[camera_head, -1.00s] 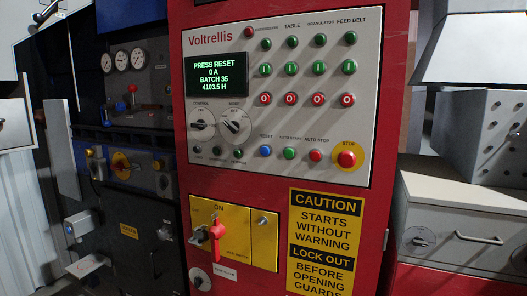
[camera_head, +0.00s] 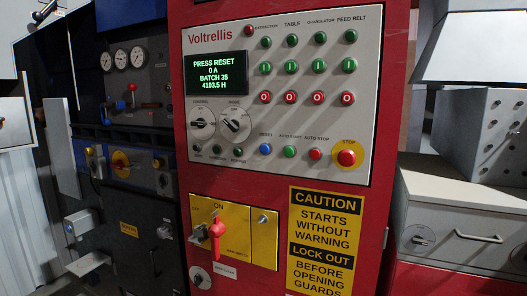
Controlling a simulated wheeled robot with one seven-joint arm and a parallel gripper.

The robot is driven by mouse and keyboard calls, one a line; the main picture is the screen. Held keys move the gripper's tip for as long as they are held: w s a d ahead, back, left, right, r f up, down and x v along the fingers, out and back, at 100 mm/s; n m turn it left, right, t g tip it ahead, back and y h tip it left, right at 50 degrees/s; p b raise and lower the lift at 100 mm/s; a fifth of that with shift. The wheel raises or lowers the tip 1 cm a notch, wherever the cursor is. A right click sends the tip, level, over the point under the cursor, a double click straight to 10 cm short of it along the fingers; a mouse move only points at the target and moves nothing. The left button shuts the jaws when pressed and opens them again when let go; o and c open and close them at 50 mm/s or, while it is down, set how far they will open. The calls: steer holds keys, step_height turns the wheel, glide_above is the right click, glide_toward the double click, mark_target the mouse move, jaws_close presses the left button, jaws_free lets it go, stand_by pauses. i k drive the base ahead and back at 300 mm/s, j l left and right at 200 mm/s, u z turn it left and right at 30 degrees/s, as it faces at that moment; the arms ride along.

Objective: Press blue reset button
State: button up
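The blue reset button (camera_head: 265,149) is a small round button under the label RESET, low on the grey control panel (camera_head: 215,117) of a red cabinet. A green button (camera_head: 289,152) and a red button (camera_head: 315,154) sit to its right. The panel's screen (camera_head: 216,73) reads PRESS RESET, 0 A, BATCH 35, 4103.5 H. Nothing covers or touches the blue button. My gripper is not in view.
A red stop button (camera_head: 347,158) on a yellow plate is at the panel's lower right. Below, a red-handled switch (camera_head: 217,234) sticks out from a yellow plate (camera_head: 263,255). Dark machinery (camera_head: 130,190) stands at left, a grey drawer unit (camera_head: 450,220) at right.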

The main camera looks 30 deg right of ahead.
mark_target(265, 149)
steer(key=i+j, duration=0.75)
steer(key=z, duration=1.6)
